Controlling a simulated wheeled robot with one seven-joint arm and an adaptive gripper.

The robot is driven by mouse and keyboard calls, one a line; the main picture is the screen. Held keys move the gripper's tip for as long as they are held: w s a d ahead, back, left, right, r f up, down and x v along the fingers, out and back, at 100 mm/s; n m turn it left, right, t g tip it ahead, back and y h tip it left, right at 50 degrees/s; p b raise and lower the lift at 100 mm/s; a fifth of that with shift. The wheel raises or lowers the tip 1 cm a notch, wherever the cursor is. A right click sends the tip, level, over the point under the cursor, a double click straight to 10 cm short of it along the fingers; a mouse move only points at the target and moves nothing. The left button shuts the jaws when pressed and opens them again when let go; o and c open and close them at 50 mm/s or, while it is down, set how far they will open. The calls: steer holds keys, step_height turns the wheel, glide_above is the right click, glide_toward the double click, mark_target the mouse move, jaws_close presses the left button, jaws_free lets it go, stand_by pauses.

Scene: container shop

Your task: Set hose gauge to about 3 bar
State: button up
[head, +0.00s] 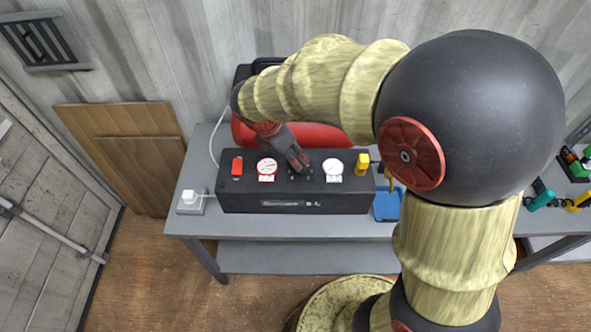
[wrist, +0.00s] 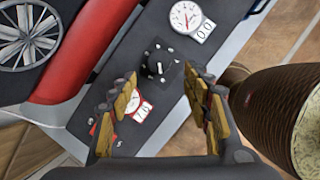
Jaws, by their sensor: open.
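The dark compressor panel (head: 300,201) stands on a bench. It has a left gauge (head: 267,167) with a red-edged label and a right gauge (head: 333,168) with a white label. In the wrist view the right gauge (wrist: 187,17) has a readout that looks like 0.0. Which gauge is the hose gauge cannot be read. A black round knob (wrist: 158,64) sits between the gauges. My gripper (head: 298,163) is over the knob, mostly hiding it in the head view. In the wrist view my gripper (wrist: 161,82) is open and empty, its fingers either side of the knob's near side.
A red switch (head: 237,166) is at the panel's left and a yellow tap (head: 362,163) at its right. The red tank (head: 325,136) lies behind. A white socket box (head: 190,201) is left, a blue object (head: 388,205) right. The bench front (head: 270,225) is clear.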

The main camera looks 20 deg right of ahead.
mark_target(300, 163)
steer(key=shift+n, duration=0.7)
steer(key=b+x, duration=0.2)
steer(key=x, duration=0.6)
steer(key=shift+w, duration=0.1)
steer(key=shift+c, duration=0.4)
steer(key=c, duration=1.1)
